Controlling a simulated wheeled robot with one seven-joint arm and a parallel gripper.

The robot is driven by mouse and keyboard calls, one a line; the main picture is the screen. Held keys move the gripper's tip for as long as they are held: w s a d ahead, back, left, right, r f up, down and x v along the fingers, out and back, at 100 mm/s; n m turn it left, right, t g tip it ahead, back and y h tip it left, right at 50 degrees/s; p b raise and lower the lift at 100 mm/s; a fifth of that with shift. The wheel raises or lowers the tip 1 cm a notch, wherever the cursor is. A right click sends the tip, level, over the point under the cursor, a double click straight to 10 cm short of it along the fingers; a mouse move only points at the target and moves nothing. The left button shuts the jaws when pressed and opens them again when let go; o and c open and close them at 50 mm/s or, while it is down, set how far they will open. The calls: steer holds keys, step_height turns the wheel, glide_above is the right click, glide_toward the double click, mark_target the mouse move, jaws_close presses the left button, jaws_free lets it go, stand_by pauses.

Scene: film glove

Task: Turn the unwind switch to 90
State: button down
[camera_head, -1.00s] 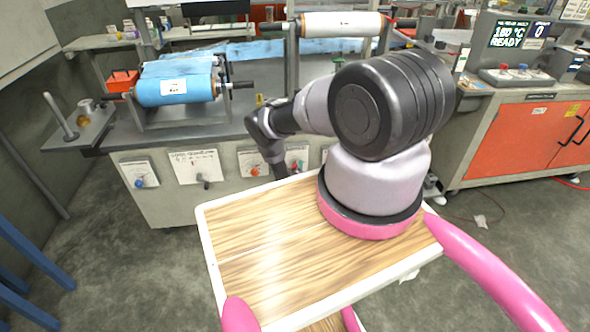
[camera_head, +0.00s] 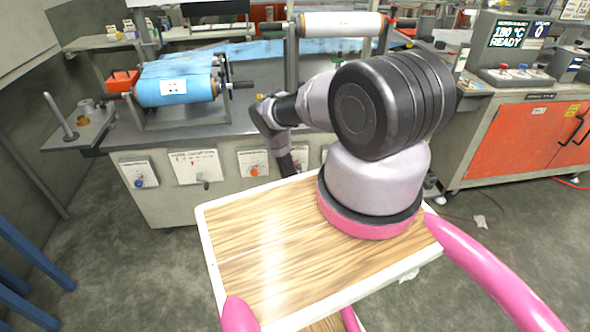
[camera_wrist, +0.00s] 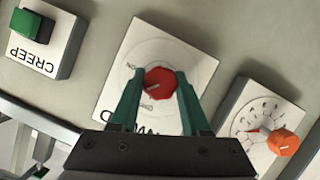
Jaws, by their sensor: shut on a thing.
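The unwind switch is a red knob (camera_wrist: 160,81) on a white plate (camera_wrist: 190,52) with a ring of faint marks, in the middle of the wrist view. Large upside-down letters on the plate are partly covered by my gripper. My gripper (camera_wrist: 158,84) has its two green fingers on either side of the knob, shut on it. A pale mark shows on the knob's face; the angle it points to cannot be read. In the head view, my arm's end reaches the machine front, and its plate (camera_head: 300,153) is partly hidden behind it.
The head view shows a blue knob (camera_head: 139,183), a grey lever (camera_head: 205,183) and a blue film roll (camera_head: 175,90).

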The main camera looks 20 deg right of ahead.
steer(key=m+y, duration=0.1)
steer(key=m, duration=0.1)
steer(key=m+y, duration=0.1)
steer(key=shift+d+m+t+y, duration=0.2)
steer(key=shift+m+t+y, duration=0.1)
steer(key=shift+m+y, duration=0.1)
steer(key=shift+m+t+y, duration=0.4)
steer(key=shift+m+y, duration=0.4)
steer(key=shift+m, duration=0.4)
steer(key=shift+a, duration=0.1)
steer(key=shift+c, duration=1.9)
jaws_free()
steer(key=shift+s, duration=0.15)
steer(key=v, duration=1)
steer(key=shift+s+r, duration=0.15)
steer(key=shift+s, duration=0.1)
